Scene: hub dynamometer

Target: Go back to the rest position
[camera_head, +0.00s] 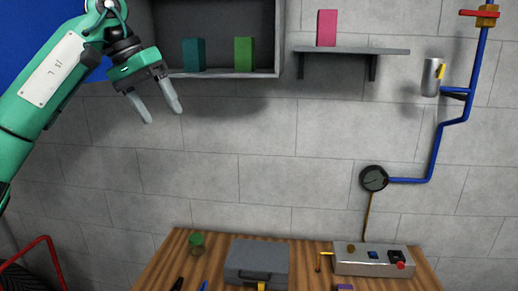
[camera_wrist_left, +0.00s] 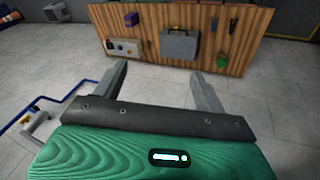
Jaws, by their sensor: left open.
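My left gripper (camera_head: 158,108) is raised at the upper left in the head view, in front of the wall and below the open cabinet's left end. Its two grey fingers are spread apart with nothing between them. The left wrist view also shows the open, empty fingers (camera_wrist_left: 165,92), pointing toward the workbench at a distance. My right gripper is in neither view.
A wooden workbench (camera_head: 318,281) holds a grey case (camera_head: 256,257), a control box (camera_head: 373,261) and a green-topped jar (camera_head: 196,244). An open cabinet (camera_head: 228,73) and a shelf (camera_head: 350,50) with a pink box (camera_head: 326,28) hang on the wall. A gauge (camera_head: 374,178) joins a blue pipe (camera_head: 434,152).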

